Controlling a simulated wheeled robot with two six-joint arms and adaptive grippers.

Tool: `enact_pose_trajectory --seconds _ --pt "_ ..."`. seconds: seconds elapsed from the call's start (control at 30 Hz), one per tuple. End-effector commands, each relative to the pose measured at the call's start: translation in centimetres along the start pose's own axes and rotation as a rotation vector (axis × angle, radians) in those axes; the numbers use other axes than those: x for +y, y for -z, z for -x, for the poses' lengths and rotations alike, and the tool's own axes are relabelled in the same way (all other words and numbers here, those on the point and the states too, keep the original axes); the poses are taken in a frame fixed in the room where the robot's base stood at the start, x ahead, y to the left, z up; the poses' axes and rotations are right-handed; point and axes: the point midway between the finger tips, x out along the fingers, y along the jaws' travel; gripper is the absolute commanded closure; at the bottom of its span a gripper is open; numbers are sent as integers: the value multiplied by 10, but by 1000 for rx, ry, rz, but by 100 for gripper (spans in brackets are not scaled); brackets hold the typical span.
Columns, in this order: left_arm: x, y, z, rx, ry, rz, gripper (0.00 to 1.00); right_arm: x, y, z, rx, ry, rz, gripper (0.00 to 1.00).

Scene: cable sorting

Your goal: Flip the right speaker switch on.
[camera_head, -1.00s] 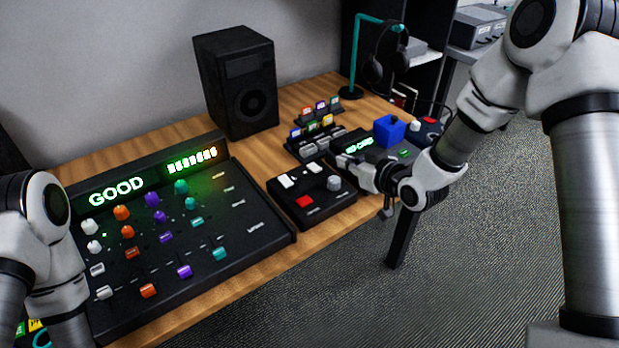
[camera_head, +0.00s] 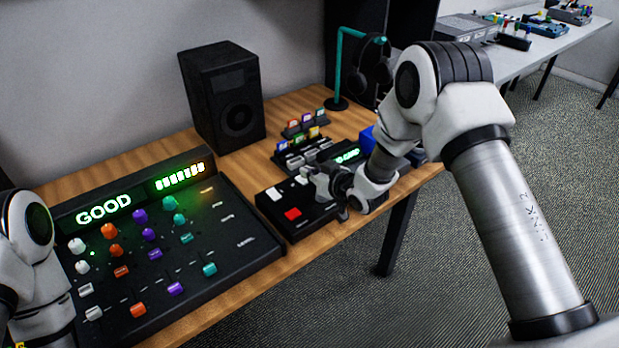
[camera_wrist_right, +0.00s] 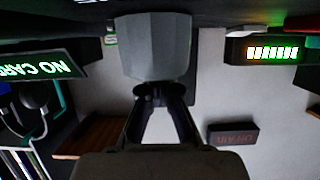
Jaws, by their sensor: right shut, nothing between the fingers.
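A black switch box (camera_head: 297,222) lies near the table's front edge, right of the mixing console. It carries a red button (camera_head: 293,214) and two white switches: the left one (camera_head: 274,193), and the right one (camera_head: 302,180) just beside my right gripper (camera_head: 316,182). The gripper is shut and empty over the box's right part; I cannot tell whether it touches the right switch. The box's grey knob is hidden behind the gripper in the head view. In the wrist view a large grey faceted piece, likely the knob (camera_wrist_right: 152,50), stands before the fingers (camera_wrist_right: 162,112). My left gripper is out of view.
The console (camera_head: 240,243) with a green GOOD display fills the left. A black speaker (camera_head: 222,97) stands behind. A card rack (camera_head: 303,124) and a headphone stand (camera_head: 340,75) are at the back. The wrist view shows a NO CARD display (camera_wrist_right: 45,68).

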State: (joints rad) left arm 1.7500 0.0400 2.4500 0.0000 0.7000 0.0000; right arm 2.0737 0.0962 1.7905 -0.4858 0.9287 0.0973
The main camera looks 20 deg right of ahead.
Motion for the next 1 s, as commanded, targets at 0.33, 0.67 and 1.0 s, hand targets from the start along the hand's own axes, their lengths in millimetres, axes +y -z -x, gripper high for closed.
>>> enact_pose_trajectory --seconds 0.33,0.67,1.0 --pt "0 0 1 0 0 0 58 0 -17 -4 2 0 2 100" --pt "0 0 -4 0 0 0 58 0 -24 -5 1 0 2 100" --pt "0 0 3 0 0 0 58 0 -16 -2 1 0 2 100"
